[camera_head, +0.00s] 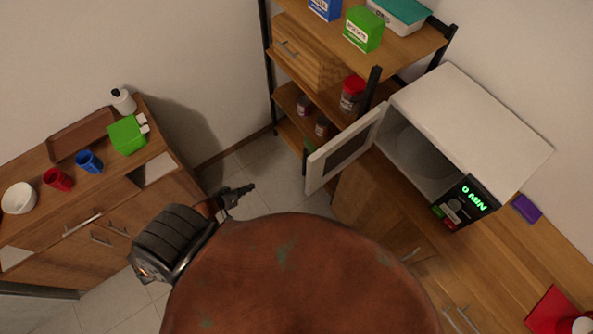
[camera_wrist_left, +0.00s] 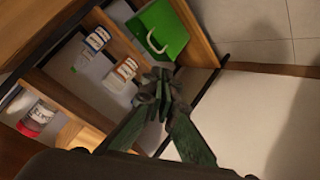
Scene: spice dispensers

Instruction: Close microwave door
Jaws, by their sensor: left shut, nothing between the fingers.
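The white microwave (camera_head: 470,125) stands on the wooden counter at the right, with a dark cavity and a lit green display. Its door (camera_head: 345,150) is swung wide open, hinged at the left side and sticking out toward the room. My left gripper (camera_head: 247,188) is shut and empty, to the left of the door and clear of it. In the left wrist view the closed fingers (camera_wrist_left: 160,78) show in the middle, in front of the shelf. The microwave is not clearly seen in that view. My right gripper is not in view.
A shelf unit (camera_head: 312,62) with jars and boxes stands behind the door. A low cabinet (camera_head: 100,215) at the left holds cups and a bowl. Open tiled floor (camera_head: 240,165) lies between them. A purple item (camera_head: 526,208) lies beside the microwave.

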